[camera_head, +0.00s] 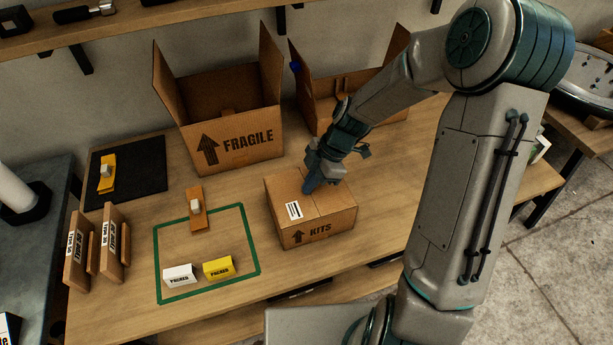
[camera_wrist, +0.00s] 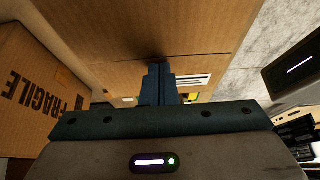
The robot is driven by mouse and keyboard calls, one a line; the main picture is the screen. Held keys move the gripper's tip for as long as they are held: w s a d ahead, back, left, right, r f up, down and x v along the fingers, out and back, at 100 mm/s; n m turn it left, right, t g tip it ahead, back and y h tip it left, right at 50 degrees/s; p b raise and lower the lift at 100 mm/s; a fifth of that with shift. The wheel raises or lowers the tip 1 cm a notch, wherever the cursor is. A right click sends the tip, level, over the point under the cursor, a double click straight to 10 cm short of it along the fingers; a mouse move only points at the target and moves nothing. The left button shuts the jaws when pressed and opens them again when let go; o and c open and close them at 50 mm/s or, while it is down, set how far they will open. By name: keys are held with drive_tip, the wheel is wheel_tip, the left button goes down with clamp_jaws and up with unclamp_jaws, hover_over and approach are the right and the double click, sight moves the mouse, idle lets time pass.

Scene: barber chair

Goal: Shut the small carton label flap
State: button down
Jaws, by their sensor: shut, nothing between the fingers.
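The small carton (camera_head: 318,232) marked KITS stands on the wooden table, right of the green outline. Its top flaps look shut or nearly flat, with a seam between them. A white label with black bars (camera_head: 294,210) lies on its top, left of my gripper. My gripper (camera_head: 308,188) points down at the carton's top, its fingertips at or just above the flap; I cannot tell whether they touch. In the wrist view the closed fingers (camera_wrist: 160,72) are against or close to the brown carton surface (camera_wrist: 140,30), with the white label (camera_wrist: 193,81) beside them. Nothing is held.
A large open FRAGILE carton (camera_head: 230,140) stands behind, its flaps upright. Another open carton (camera_head: 340,95) is beside it, partly behind my arm. A green outline (camera_head: 205,291) holds white (camera_head: 180,274) and yellow (camera_head: 218,267) blocks. A black mat (camera_head: 140,165) is at left.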

drive_tip(key=shift+d+r, duration=0.1)
drive_tip(key=shift+r, duration=0.05)
drive_tip(key=shift+r+p, duration=0.75)
drive_tip(key=shift+r, duration=0.25)
wheel_tip(320, 180, up, 4)
drive_tip(key=p, duration=0.2)
drive_tip(key=shift+p, duration=0.4)
drive_tip(key=b+v, duration=0.1)
drive_tip(key=v, duration=0.8)
drive_tip(key=s+d+r+m+t+h, duration=0.2)
drive_tip(key=s+d+r+m, duration=0.1)
drive_tip(key=s+m, duration=0.5)
drive_tip(key=s+d+r+m+t+h, duration=0.2)
drive_tip(key=s+d+r+m+h, duration=0.1)
drive_tip(key=s+m, duration=0.6)
drive_tip(key=d+m, duration=0.1)
drive_tip(key=m, duration=0.3)
